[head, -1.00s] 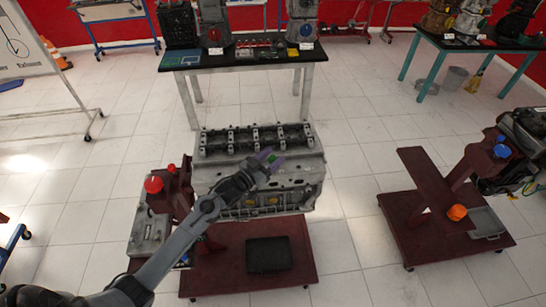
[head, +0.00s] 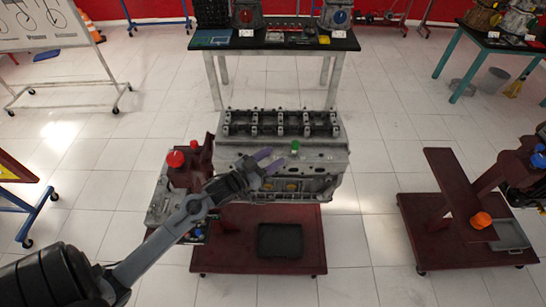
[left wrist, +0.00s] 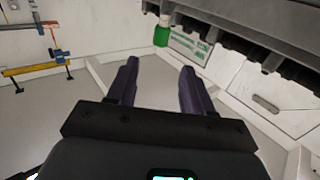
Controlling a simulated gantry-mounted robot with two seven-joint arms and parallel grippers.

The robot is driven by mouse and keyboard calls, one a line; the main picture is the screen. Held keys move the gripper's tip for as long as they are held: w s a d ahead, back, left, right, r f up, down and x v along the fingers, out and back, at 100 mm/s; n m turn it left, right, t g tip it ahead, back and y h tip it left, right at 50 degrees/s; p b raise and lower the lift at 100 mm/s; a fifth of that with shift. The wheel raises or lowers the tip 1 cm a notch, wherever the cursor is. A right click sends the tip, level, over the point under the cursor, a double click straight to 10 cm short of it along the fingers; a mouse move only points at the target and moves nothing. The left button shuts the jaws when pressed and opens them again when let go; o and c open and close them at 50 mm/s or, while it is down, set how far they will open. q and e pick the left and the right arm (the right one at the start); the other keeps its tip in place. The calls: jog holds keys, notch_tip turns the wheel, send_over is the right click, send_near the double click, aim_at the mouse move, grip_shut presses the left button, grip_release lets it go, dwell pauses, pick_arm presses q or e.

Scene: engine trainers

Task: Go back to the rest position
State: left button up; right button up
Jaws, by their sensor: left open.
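My left arm comes in from the lower left of the head view. Its gripper (head: 268,162) is in front of the near side of a grey engine block (head: 320,160) on a dark red stand. In the left wrist view the gripper's two purple fingers (left wrist: 155,85) are spread apart with nothing between them. A small green piece (head: 295,147) sits on the engine's near upper side, just beyond the fingertips. It also shows in the left wrist view (left wrist: 162,36), apart from the fingers. My right gripper is in neither view.
A red stand base (head: 215,262) with a black tray (head: 280,241) is below the engine. A second red stand (head: 435,240) with an orange cap (head: 481,220) is at the right. A dark-topped table (head: 275,40) stands behind. White tiled floor between the stands is clear.

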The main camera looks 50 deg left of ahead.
pick_arm(q)
jog(key=s+d+r+g+p, duration=0.25)
jog(key=s+d+p, duration=0.25)
jog(key=d, duration=0.3)
jog(key=s+d+r+g+p, duration=0.1)
jog(key=s+d+g+p, duration=0.2)
jog(key=s+d+p, duration=0.35)
jog(key=s+d+m+g+y, duration=0.1)
jog(key=s+d+g, duration=0.2)
jog(key=s+g, duration=0.6)
jog(key=s, duration=0.3)
jog(key=shift+s+f, duration=0.2)
jog(key=shift+f, duration=0.05)
